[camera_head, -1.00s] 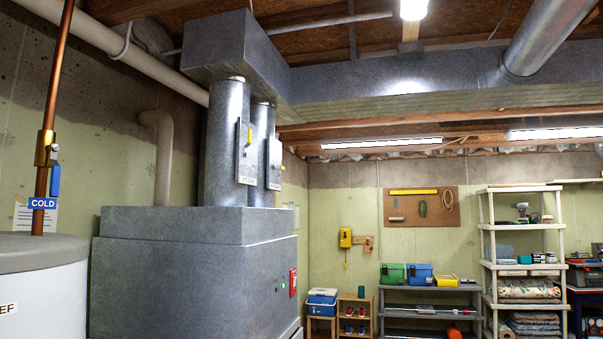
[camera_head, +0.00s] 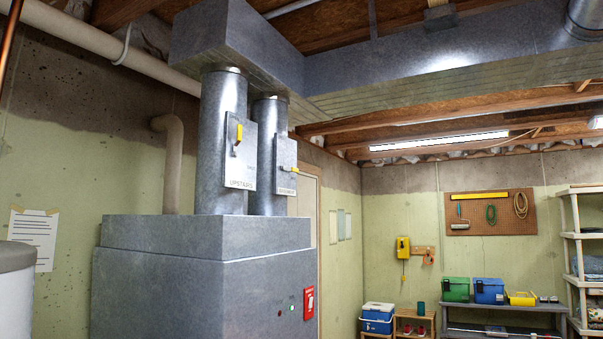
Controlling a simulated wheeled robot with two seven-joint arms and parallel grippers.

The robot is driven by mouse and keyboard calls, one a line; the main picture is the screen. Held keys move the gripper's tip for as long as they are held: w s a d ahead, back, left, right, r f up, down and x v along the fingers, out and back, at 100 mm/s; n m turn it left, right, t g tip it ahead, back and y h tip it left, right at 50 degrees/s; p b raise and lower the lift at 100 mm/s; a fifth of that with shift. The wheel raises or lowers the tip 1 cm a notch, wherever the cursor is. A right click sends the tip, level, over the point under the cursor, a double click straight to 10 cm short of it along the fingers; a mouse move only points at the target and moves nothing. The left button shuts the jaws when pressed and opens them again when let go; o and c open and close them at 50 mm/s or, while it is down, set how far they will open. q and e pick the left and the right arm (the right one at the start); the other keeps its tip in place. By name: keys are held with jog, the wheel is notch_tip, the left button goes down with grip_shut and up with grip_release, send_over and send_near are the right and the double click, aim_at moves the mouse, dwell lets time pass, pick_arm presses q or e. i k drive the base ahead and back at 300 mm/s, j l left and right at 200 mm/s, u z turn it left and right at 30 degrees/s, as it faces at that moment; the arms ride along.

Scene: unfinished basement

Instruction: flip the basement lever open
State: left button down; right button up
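Two metal ducts rise from the top of the large grey furnace (camera_head: 200,270). The nearer duct carries a light plate (camera_head: 238,165) marked "UPSTAIRS" with a yellow lever (camera_head: 238,138) standing upright. The duct behind it, to the right, carries a second plate (camera_head: 286,176), whose lettering is too small to read surely. Neither of my grippers shows in the view.
A grey overhead duct (camera_head: 240,45) joins both pipes. A white tank (camera_head: 15,300) stands at the left edge. A red box (camera_head: 308,302) is on the furnace's right side. A blue cooler (camera_head: 377,318) and a grey shelf (camera_head: 500,308) stand along the back wall.

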aim_at(292, 168)
jog(key=i+z, duration=0.2)
jog(key=i, duration=0.35)
jog(key=i+z, duration=0.25)
jog(key=i, duration=0.25)
jog(key=i+j+z, duration=0.2)
jog(key=i, duration=0.35)
jog(key=i+j+z, duration=0.2)
jog(key=i, duration=0.35)
jog(key=l, duration=0.1)
